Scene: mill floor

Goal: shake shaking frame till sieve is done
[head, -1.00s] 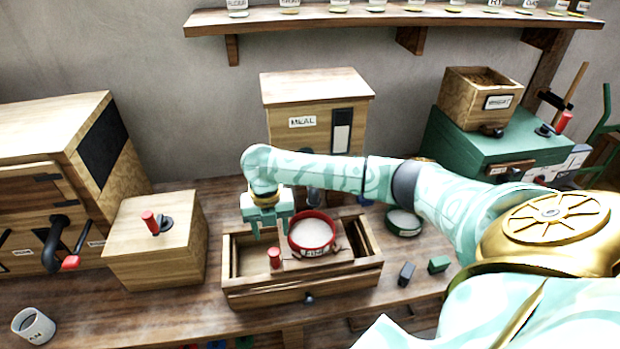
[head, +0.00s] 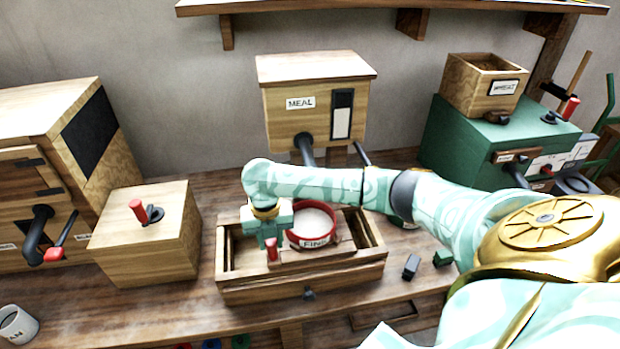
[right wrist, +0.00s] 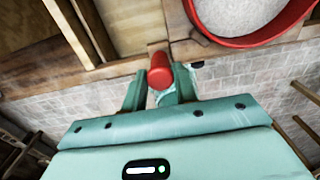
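The shaking frame (head: 345,243) sits in a wooden box (head: 300,292) on the bench. A red-rimmed sieve (head: 334,228) labelled FINE stands in it with pale meal inside; the sieve's rim (right wrist: 250,40) shows at the top right of the right wrist view. A red upright handle (head: 271,250) stands at the frame's front left. My right gripper (head: 273,240) is down around this handle. In the right wrist view the handle (right wrist: 160,72) fills the gap between the fingers (right wrist: 160,88), which look closed on it. My left gripper is out of view.
A MEAL cabinet (head: 315,72) stands behind the frame. A lidded wooden box with a red knob (head: 145,240) is to the left. A green mill with a WHEAT hopper (head: 470,85) is at the right. Small dark (head: 411,266) and green blocks (head: 443,257) lie right of the box.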

